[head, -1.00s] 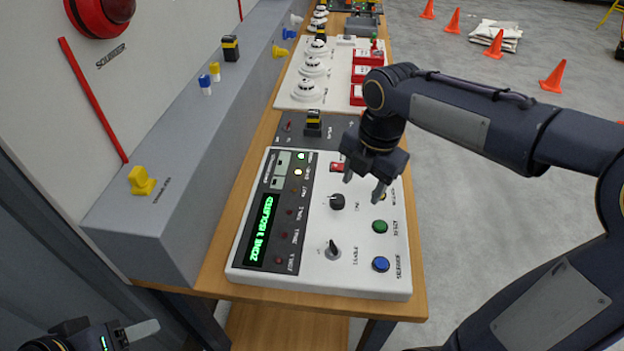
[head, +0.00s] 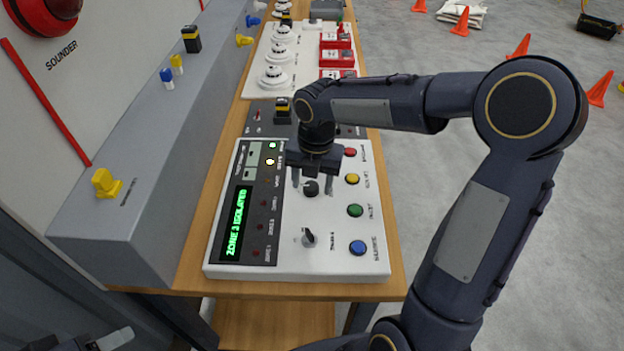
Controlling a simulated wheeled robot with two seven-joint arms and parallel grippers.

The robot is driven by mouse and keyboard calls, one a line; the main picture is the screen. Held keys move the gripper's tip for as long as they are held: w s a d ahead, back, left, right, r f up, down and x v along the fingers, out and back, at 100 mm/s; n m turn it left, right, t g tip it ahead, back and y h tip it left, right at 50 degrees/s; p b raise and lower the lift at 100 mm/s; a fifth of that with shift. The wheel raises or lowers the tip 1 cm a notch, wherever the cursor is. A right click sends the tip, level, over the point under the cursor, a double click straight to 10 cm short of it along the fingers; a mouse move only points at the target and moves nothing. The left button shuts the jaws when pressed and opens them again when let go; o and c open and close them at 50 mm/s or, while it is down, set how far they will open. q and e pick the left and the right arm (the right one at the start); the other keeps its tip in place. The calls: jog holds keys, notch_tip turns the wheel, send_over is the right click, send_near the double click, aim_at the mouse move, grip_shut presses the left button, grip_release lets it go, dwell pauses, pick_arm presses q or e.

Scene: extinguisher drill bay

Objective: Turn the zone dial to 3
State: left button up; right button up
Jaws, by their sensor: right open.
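The white control panel (head: 345,262) lies on the wooden bench. Its upper black knob (head: 311,189) sits between the tips of my open right gripper (head: 312,184), which points down from above. I cannot tell whether the fingers touch it, and its pointer is unclear. A lower knob with a grey pointer (head: 309,238) stands nearer the front edge. The labels are too small to tell which knob is the zone dial. The green display (head: 237,222) appears to read "ZONE 3 ISOLATED". Part of my left gripper (head: 113,340) shows at the bottom left; its jaws are unclear.
Red, yellow, green and blue buttons (head: 357,248) line the panel's right side. A grey ledge with a yellow knob (head: 105,183) stands left. White detectors (head: 275,78) and red call points (head: 336,58) lie behind. Floor right of the bench is open, with orange cones (head: 600,89).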

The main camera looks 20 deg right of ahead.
jog(key=c, duration=1)
jog(key=shift+o, duration=0.2)
jog(key=shift+m, duration=0.3)
jog(key=m, duration=0.3)
jog(key=shift+r+m, duration=0.1)
jog(key=shift+m, duration=0.2)
jog(key=m, duration=0.9)
jog(key=shift+s+h, duration=0.1)
jog(key=shift+h, duration=0.2)
jog(key=m, duration=0.4)
jog(key=shift+m+b, duration=0.3)
